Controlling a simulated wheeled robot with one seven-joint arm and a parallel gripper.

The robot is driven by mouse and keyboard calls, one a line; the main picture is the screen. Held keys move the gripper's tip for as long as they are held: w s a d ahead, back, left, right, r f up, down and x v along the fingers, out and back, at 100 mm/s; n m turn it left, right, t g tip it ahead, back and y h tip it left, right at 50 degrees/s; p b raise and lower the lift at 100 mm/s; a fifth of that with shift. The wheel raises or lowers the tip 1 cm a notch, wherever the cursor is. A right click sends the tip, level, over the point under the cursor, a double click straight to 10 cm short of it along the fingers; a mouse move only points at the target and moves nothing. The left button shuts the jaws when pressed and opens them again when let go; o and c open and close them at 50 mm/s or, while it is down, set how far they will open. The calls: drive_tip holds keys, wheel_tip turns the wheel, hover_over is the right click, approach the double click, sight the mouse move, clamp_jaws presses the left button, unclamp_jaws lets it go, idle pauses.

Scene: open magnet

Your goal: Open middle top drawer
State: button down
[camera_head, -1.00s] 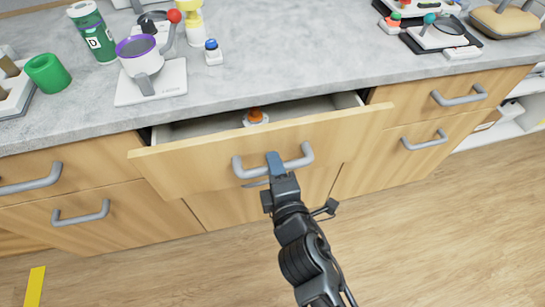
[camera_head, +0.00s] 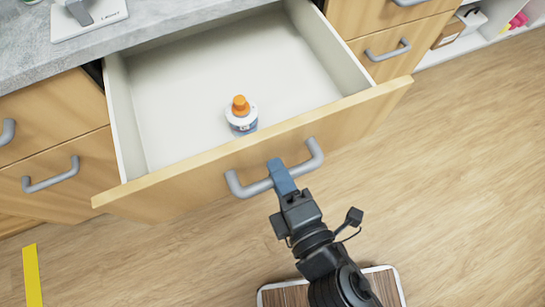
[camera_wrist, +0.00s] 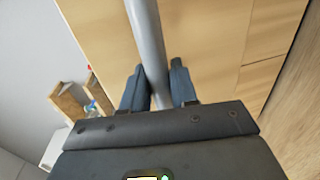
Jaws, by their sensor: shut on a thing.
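The middle top drawer (camera_head: 150,200) is pulled far out from under the grey counter, and its white inside shows. Its grey bar handle (camera_head: 240,187) is on the wooden front. My gripper (camera_head: 280,177) is shut on the handle. In the wrist view the handle (camera_wrist: 147,40) runs between the two blue-grey fingers of my gripper (camera_wrist: 158,88). The wooden drawer front (camera_wrist: 210,40) is behind it.
A white bottle with an orange cap (camera_head: 241,115) stands in the drawer near its front. Shut drawers with grey handles flank it, at left (camera_head: 50,174) and right (camera_head: 388,50). The wood floor (camera_head: 460,200) at right is clear.

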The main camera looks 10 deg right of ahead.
drive_tip(key=shift+s+d, duration=0.1)
drive_tip(key=shift+s, duration=0.3)
drive_tip(key=c, duration=1)
unclamp_jaws()
drive_tip(key=shift+c, duration=0.2)
drive_tip(key=shift+s, duration=0.1)
drive_tip(key=b+v, duration=0.2)
drive_tip(key=v, duration=0.5)
drive_tip(key=shift+s, duration=0.3)
drive_tip(key=shift+d+r, duration=0.1)
